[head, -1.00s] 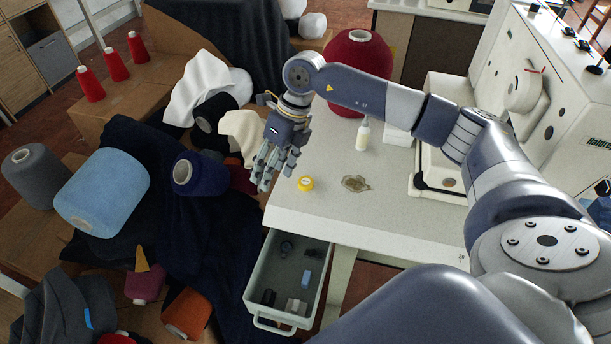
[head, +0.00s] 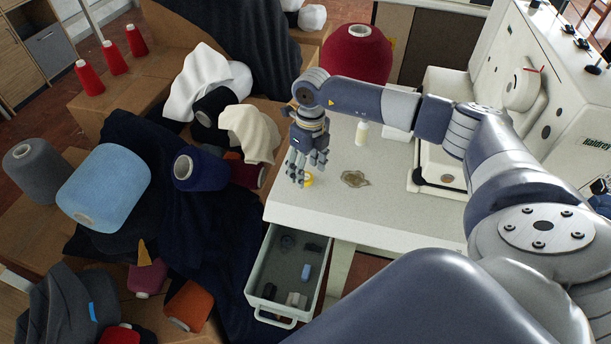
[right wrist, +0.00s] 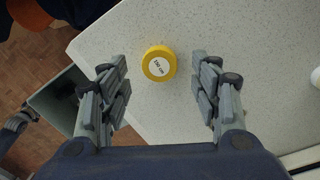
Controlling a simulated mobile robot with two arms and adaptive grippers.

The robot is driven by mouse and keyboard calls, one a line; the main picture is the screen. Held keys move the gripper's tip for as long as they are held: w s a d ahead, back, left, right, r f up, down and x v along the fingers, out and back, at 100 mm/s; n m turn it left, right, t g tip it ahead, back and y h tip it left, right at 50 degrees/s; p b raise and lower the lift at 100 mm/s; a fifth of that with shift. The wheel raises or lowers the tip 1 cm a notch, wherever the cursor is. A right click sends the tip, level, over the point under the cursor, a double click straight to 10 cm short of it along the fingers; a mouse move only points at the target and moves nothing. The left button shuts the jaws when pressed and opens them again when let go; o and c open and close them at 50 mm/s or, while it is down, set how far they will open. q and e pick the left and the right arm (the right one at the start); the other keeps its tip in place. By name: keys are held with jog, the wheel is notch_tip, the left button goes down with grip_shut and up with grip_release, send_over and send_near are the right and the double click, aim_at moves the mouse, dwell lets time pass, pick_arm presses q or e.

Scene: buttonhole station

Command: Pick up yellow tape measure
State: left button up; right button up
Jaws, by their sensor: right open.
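The yellow tape measure (head: 308,180) lies on the pale speckled table near its left edge. In the head view my right gripper (head: 301,182) is over it and partly hides it. The right wrist view shows the tape measure (right wrist: 159,63) as a round yellow disc with a white printed label. It lies just beyond and between the two open fingers of my right gripper (right wrist: 161,88), nearer the left finger, with clear table on both sides. No finger appears to touch it. My left gripper is not in view.
The table (head: 400,215) also holds a small brownish item (head: 355,179) and a white bottle (head: 362,132). An open drawer (head: 262,262) with small items juts out below the front left. A large white machine (head: 545,100) stands at the right. Yarn cones and cloth crowd the left.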

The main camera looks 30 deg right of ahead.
notch_tip(320, 180, down, 2)
jog(key=shift+a, duration=0.1)
jog(key=c, duration=1)
jog(key=shift+c, duration=0.2)
jog(key=shift+r, duration=0.1)
